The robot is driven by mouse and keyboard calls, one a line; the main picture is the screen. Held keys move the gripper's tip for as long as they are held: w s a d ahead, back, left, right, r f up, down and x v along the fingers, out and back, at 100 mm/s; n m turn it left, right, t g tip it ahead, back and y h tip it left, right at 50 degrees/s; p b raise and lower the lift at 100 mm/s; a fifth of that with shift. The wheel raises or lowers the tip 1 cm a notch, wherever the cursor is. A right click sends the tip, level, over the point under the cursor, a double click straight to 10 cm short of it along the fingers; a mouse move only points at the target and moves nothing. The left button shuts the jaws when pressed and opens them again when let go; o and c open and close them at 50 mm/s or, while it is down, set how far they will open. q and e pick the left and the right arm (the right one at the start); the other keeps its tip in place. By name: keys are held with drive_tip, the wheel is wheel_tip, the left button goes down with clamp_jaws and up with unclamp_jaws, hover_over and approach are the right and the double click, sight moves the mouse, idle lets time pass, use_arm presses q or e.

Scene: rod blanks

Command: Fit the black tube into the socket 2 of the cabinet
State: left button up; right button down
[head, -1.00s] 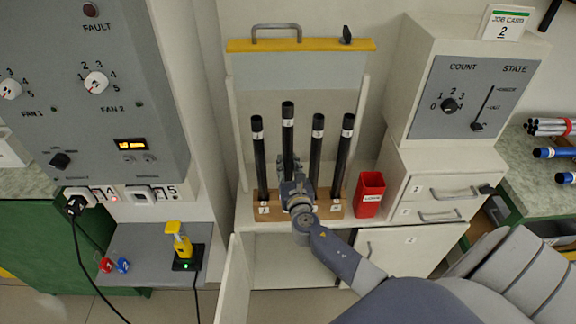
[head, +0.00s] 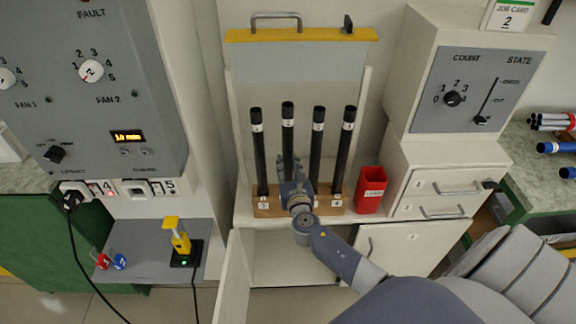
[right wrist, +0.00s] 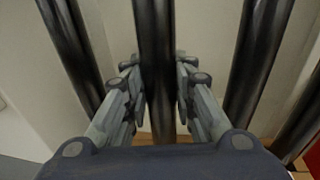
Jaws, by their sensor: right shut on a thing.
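Several black tubes stand upright in a row at the cabinet's wooden socket block (head: 328,205). My right gripper (head: 290,165) is shut on the second black tube from the left (head: 288,132), around its lower part. This tube's top is slightly higher than those of its neighbours. Its lower end and socket 2 are hidden behind my gripper. In the right wrist view the black tube (right wrist: 156,50) runs upright between the fingers. My left gripper is not in view.
Neighbouring tubes (head: 259,155) and (head: 317,150) stand close on either side. A red bin (head: 370,190) is right of the block. An open cabinet door (head: 236,280) stands below left. A grey control panel (head: 100,70) is at the left.

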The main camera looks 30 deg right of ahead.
drive_tip(key=shift+f+b, duration=0.55)
drive_tip(key=shift+f, duration=0.15)
drive_tip(key=c, duration=1.2)
unclamp_jaws()
drive_tip(key=shift+c, duration=0.2)
drive_tip(key=v, duration=1.2)
